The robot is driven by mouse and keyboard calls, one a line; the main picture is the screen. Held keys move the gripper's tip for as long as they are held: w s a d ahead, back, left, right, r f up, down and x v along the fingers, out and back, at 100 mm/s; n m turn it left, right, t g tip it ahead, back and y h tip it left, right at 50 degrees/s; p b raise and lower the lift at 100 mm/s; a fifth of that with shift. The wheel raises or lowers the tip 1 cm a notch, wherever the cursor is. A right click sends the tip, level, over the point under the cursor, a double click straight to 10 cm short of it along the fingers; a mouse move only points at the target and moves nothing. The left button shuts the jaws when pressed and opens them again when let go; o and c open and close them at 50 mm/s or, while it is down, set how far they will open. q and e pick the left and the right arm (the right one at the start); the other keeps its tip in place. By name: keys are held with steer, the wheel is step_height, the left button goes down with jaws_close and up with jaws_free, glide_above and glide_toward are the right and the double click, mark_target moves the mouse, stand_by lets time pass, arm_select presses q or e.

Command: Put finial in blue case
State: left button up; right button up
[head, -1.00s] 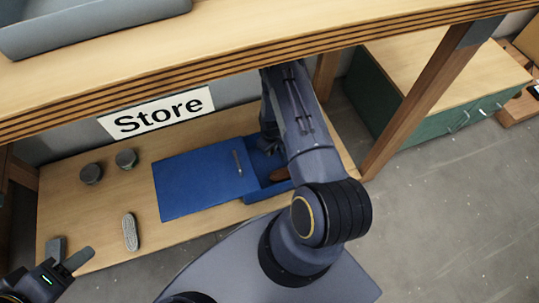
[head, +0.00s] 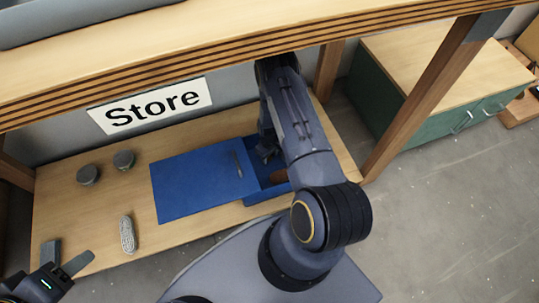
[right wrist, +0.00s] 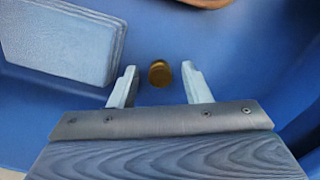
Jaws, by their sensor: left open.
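The blue case (head: 190,205) is on the low wooden shelf under the bench, with its right part open beside a wide blue panel. My right gripper (right wrist: 160,78) is inside the case, fingers apart. The small round brass finial (right wrist: 159,73) is in the gap between the fingertips, over the blue case floor, with space visible on both sides. I cannot tell whether it rests on the floor. In the head view my right arm hides the finial. My left gripper (head: 62,262) is open and empty at the shelf's front left corner.
A brown object (head: 279,176) and a grey-blue block (right wrist: 62,42) are near my right gripper. The bench edge (head: 200,80) overhangs my right arm.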

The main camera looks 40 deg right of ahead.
mark_target(270, 157)
steer(key=shift+r, duration=0.2)
step_height(270, 157, up, 12)
steer(key=p, duration=0.5)
steer(key=shift+f, duration=0.1)
